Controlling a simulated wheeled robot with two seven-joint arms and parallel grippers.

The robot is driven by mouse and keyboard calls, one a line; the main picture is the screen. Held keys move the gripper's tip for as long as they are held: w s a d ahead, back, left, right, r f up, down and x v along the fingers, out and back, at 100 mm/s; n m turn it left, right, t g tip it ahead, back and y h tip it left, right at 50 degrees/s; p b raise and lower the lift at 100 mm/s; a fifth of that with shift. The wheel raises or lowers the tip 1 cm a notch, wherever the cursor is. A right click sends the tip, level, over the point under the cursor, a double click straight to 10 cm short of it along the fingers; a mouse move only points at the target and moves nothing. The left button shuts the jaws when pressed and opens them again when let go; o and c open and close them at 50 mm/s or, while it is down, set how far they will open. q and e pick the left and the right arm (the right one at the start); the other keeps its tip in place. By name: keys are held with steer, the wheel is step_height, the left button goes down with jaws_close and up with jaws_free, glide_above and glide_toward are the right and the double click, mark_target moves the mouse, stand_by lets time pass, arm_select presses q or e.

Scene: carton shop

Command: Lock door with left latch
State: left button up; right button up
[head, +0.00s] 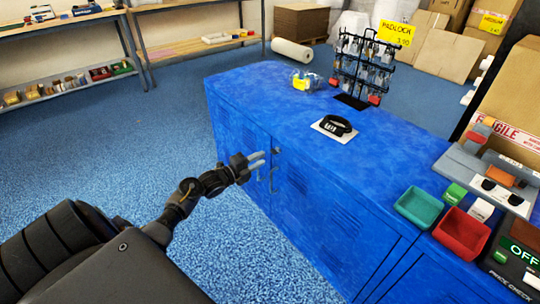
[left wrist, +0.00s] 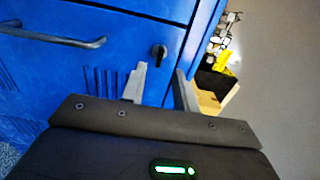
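The blue cabinet (head: 310,215) has doors on its front face. A small dark latch (left wrist: 158,52) is on the door, and it also shows in the head view (head: 277,150) just above a grey bar handle (head: 272,180). The handle (left wrist: 55,40) lies left of the latch in the left wrist view. My left gripper (head: 262,159) is in front of the door beside the latch. Its two fingers (left wrist: 161,72) are apart with nothing between them, and the latch appears just beyond their tips. I cannot tell whether they touch the door. My right gripper is not in view.
On the cabinet top are a black ring on a white card (head: 334,127), a padlock rack (head: 364,65), and green (head: 418,207) and red (head: 462,233) trays. Shelves (head: 70,85) stand at the back left. The blue floor (head: 150,130) left of the cabinet is clear.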

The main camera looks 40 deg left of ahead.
mark_target(272, 153)
arm_select(q)
steer(key=shift+x, duration=2.75)
steer(key=shift+c, duration=0.4)
jaws_close()
